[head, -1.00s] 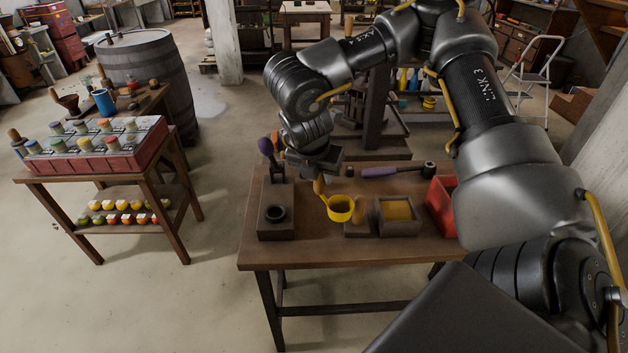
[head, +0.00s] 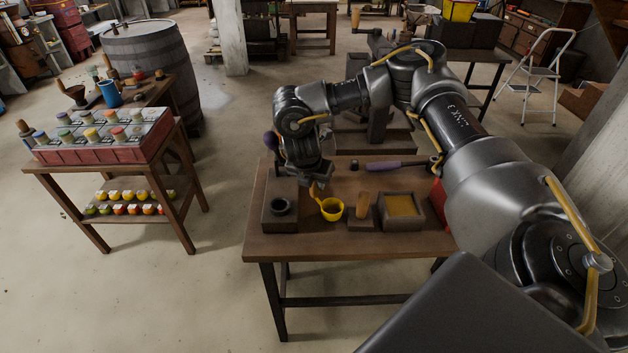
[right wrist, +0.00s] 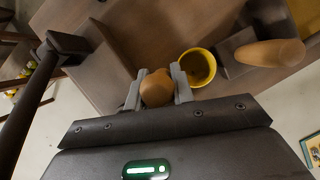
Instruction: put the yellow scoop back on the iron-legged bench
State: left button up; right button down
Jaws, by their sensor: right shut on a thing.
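The yellow scoop (head: 331,210) has a round cup and a wooden handle. My right gripper (head: 316,188) is shut on the handle, which points up into the jaws. In the right wrist view the handle's rounded end (right wrist: 157,88) sits between the two fingers, with the yellow cup (right wrist: 197,67) just beyond. The cup is at or just above the top of the dark-legged bench (head: 340,246); I cannot tell whether it touches. It is between a dark block with a round ring and a small block with a wooden peg. My left gripper is not in view.
The ring block (head: 280,212) is close on the left, the wooden peg (head: 362,204) on the right. A box with yellow filling (head: 403,206), a purple-handled tool (head: 385,165) and a red bin (head: 438,200) lie further right. The bench's front strip is clear.

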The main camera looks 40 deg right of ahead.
jog(key=shift+f, duration=0.1)
jog(key=c, duration=1.2)
grip_release()
jog(key=w+v, duration=0.1)
jog(key=v, duration=0.4)
jog(key=s+a+b, duration=0.1)
jog(key=s+a, duration=0.1)
jog(key=a, duration=0.1)
jog(key=s+a+b, duration=0.1)
jog(key=s+a, duration=0.1)
jog(key=a, duration=0.2)
jog(key=s+a+b, duration=0.1)
jog(key=s+a, duration=0.2)
jog(key=shift+a, duration=0.3)
